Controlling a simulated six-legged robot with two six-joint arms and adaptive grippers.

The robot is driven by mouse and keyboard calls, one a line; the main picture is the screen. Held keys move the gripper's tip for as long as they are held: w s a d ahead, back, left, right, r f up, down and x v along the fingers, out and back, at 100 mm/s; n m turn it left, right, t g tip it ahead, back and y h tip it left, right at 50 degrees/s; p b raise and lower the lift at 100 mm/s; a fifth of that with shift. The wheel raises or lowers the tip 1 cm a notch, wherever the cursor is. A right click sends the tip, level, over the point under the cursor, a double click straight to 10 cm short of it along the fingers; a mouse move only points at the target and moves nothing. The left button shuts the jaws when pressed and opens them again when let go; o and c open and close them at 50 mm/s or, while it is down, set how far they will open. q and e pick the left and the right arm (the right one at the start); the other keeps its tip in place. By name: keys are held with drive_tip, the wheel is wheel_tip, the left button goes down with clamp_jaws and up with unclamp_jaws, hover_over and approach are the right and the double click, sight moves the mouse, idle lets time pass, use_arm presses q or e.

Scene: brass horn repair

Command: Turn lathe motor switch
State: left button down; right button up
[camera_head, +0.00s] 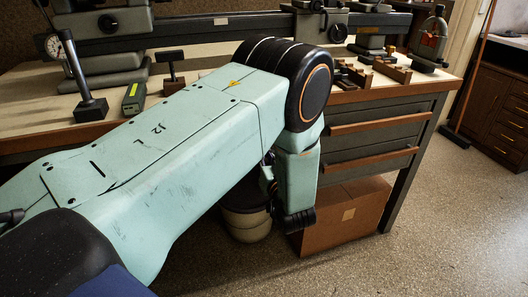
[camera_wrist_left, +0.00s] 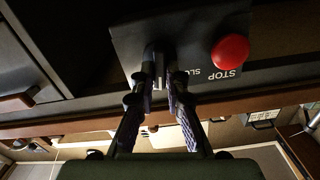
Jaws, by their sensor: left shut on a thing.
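My left gripper (camera_wrist_left: 163,76) is in the left wrist view, its two dark fingers closed on the motor switch (camera_wrist_left: 160,54). The switch is a small dark knob on a dark control plate (camera_wrist_left: 200,33), partly hidden by the fingertips. A red round STOP button (camera_wrist_left: 230,52) sits on the same plate, to the right of the fingers. The lettering appears upside down and is partly covered. In the head view my left arm reaches across the bench and bends down at its front; the switch and fingertips are hidden there. My right gripper is in neither view.
The workbench (camera_head: 385,97) carries the grey lathe (camera_head: 215,28), a small green box (camera_head: 134,98) and several wooden blocks (camera_head: 392,70). Below the drawers (camera_head: 375,138) stand a cardboard box (camera_head: 345,215) and a round pale container (camera_head: 246,222).

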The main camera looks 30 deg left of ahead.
use_arm(q)
drive_tip(key=shift+w+d+m+p, duration=0.15)
drive_tip(key=shift+m+p, duration=0.95)
drive_tip(key=shift+m, duration=2)
drive_tip(key=c, duration=1.4)
unclamp_jaws()
drive_tip(key=shift+o, duration=0.2)
drive_tip(key=v, duration=0.7)
drive_tip(key=shift+d, duration=0.2)
